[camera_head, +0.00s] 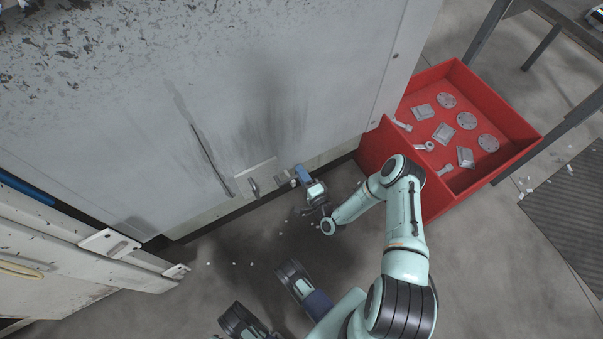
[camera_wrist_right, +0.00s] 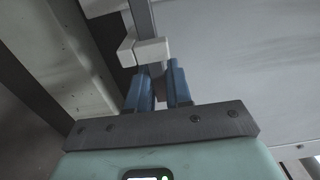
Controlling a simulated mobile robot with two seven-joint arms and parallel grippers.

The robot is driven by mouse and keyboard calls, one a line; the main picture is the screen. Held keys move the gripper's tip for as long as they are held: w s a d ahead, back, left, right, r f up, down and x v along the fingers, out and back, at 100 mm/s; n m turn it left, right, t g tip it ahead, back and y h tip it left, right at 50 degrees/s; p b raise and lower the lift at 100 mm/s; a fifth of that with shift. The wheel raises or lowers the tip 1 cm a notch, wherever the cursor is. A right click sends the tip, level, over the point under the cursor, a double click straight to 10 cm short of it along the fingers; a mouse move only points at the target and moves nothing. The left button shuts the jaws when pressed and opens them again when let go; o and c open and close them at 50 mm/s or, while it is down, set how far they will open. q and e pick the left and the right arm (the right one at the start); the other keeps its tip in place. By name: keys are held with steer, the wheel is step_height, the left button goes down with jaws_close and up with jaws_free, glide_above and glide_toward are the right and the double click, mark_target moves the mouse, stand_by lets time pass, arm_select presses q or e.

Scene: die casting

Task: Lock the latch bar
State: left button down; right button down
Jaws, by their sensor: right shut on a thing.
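My right gripper (camera_head: 297,178) is at the lower edge of the grey machine door, beside small grey latch parts (camera_head: 282,178). In the right wrist view its two blue fingers (camera_wrist_right: 156,82) are shut on the end of the grey latch bar (camera_wrist_right: 145,22). The bar runs away from the fingers past a pale bracket block (camera_wrist_right: 152,50). The bar's far end is out of frame, and part of its gripped end is hidden between the fingers. My left gripper is not in view.
The large grey door (camera_head: 300,85) has a long dark handle (camera_head: 211,160). A red bin (camera_head: 508,150) with several metal castings stands to the right. A pale machine panel (camera_head: 75,245) is at the lower left. Small debris lies on the floor.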

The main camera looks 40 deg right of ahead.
steer(key=shift+a+f, duration=0.1)
steer(key=shift+a, duration=0.05)
steer(key=c, duration=1.1)
jaws_free()
steer(key=shift+s, duration=0.1)
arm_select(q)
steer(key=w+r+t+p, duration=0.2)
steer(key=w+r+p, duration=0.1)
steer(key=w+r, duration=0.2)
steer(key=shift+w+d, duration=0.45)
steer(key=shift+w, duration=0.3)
arm_select(e)
steer(key=v, duration=1.3)
steer(key=shift+s, duration=0.15)
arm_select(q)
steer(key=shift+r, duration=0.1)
